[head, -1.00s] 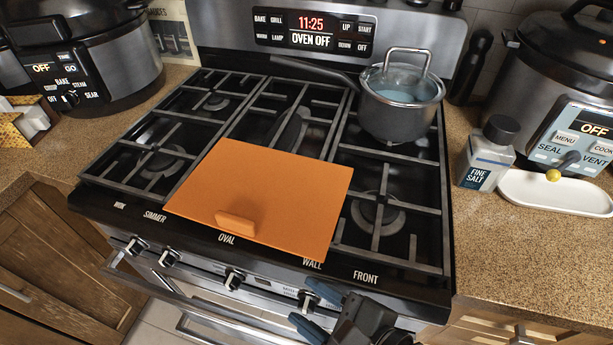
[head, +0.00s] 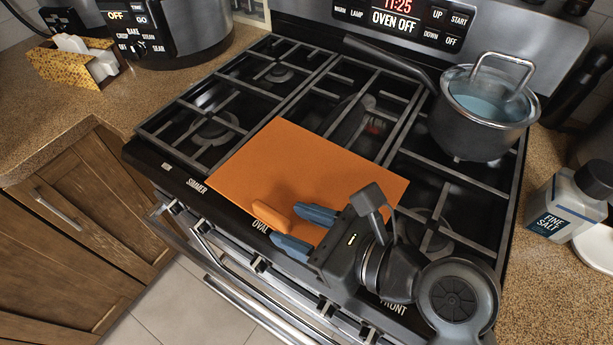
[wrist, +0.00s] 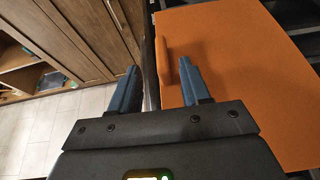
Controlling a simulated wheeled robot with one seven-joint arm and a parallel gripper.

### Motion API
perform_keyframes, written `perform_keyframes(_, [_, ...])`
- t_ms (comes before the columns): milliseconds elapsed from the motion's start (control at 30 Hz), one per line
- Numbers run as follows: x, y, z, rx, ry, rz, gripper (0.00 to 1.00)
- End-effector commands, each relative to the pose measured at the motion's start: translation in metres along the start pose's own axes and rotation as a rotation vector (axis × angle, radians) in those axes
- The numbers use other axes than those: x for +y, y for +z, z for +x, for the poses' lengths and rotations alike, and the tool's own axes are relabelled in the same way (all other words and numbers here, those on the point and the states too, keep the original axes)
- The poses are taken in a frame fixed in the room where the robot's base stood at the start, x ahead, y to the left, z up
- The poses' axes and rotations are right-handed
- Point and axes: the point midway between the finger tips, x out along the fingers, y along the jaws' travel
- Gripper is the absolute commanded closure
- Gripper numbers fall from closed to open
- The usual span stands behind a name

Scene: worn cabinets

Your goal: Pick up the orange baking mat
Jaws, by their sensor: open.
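The orange baking mat (head: 310,165) lies flat across the stove grates at the front middle of the cooktop. It has a raised orange tab (head: 271,215) near its front edge. My gripper (head: 292,226) is open, its two blue fingers reaching in from the right towards the tab. In the wrist view the mat (wrist: 235,80) fills the right side. There the tab (wrist: 164,62) appears ahead of the gap between my fingers (wrist: 157,82). I cannot tell whether a finger touches the mat.
A lidded pot (head: 480,115) stands on the back right burner, its handle pointing left. A fine salt bottle (head: 566,203) stands on the right counter. A cooker (head: 170,30) and a yellow patterned box (head: 70,68) are on the left counter. Oven handles run below the stove front.

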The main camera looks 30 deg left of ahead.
Motion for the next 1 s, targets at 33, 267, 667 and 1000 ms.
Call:
perform_keyframes(33, [0.000, 0.000, 0.005, 0.001, 0.002, 0.000, 0.53])
perform_keyframes(267, [-0.002, 0.005, 0.033, 0.002, 0.002, -0.001, 0.53])
perform_keyframes(667, [-0.003, 0.004, 0.060, 0.000, -0.002, -0.001, 0.53])
perform_keyframes(1000, [-0.003, 0.004, 0.060, 0.000, -0.002, -0.001, 0.77])
